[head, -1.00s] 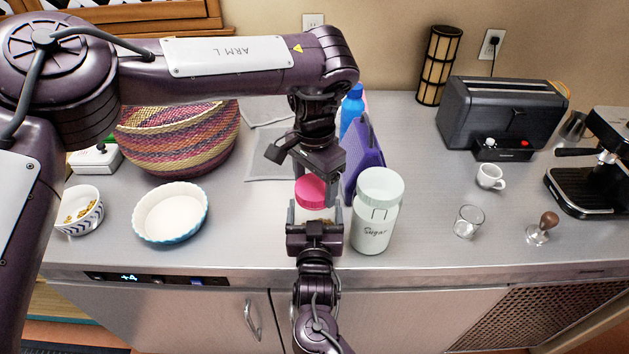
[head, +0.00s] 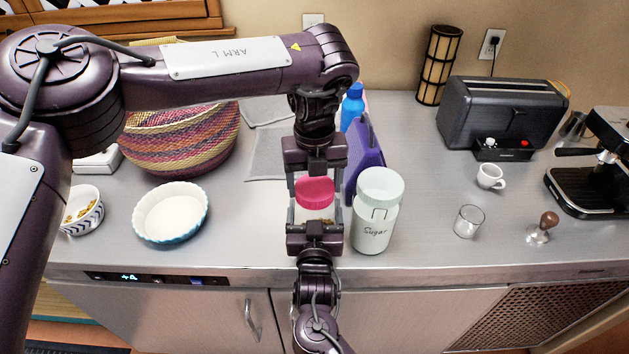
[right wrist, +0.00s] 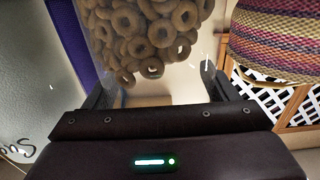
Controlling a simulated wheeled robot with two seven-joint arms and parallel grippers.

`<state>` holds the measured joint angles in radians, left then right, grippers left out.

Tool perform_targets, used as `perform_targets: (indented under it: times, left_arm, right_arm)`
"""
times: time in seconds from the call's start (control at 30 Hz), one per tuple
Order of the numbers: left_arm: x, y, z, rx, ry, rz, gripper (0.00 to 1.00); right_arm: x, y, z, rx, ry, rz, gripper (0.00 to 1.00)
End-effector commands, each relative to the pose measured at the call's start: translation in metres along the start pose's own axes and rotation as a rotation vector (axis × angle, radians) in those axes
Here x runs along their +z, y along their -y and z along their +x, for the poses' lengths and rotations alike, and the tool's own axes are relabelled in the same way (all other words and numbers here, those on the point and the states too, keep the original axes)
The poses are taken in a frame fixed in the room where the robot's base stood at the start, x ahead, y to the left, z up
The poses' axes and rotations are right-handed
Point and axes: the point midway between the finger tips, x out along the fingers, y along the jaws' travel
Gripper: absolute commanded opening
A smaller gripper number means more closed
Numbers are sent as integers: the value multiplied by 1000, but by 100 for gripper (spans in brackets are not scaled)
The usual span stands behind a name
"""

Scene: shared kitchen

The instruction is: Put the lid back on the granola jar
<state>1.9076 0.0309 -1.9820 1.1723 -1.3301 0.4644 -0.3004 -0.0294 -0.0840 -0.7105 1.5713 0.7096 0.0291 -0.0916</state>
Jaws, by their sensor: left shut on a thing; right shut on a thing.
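The pink lid (head: 315,192) is between the fingers of my left gripper (head: 315,180), which is shut on it from behind. The lid is right over the mouth of the clear granola jar (head: 316,213); I cannot tell whether it is seated. My right gripper (head: 315,211) is shut on the jar from the front. In the right wrist view the jar (right wrist: 145,40) holds brown cereal rings and stands between my right fingers. The jar's lower part is hidden by my right gripper in the head view.
A sugar jar (head: 375,222) with a pale lid stands close to the right. A purple holder (head: 367,160) and a blue bottle (head: 352,105) are behind. A white dish (head: 170,215) and a woven basket (head: 185,140) are at left. The counter right of the sugar jar is partly clear.

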Motion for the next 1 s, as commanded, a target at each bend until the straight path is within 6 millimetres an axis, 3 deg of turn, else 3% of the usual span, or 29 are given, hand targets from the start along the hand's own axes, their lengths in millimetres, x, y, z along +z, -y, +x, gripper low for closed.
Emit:
perform_targets:
  times: [0.1, 0.23, 0.37, 0.4, 0.6, 0.87, 1.0]
  left_arm:
    - [1, -1, 0, 2, 3, 260, 44]
    - [1, 0, 0, 2, 2, 483, 44]
    - [1, 0, 0, 1, 2, 481, 44]
    - [1, 0, 0, 1, 2, 481, 72]
    - [1, 0, 0, 0, 2, 479, 96]
    - [0, 0, -1, 0, 1, 479, 96]
    - [1, 0, -12, 0, 4, 478, 96]
  right_arm:
    - [0, 0, 0, 1, 1, 0, 16]
    - [0, -1, 0, 1, 1, 0, 16]
    - [0, -1, 0, 1, 1, -1, 16]
    - [0, -1, 0, 1, 1, -1, 16]
    - [0, 0, 0, 1, 1, -1, 16]
    - [1, 0, 0, 1, 1, -1, 16]
    - [0, 0, 0, 1, 1, -1, 16]
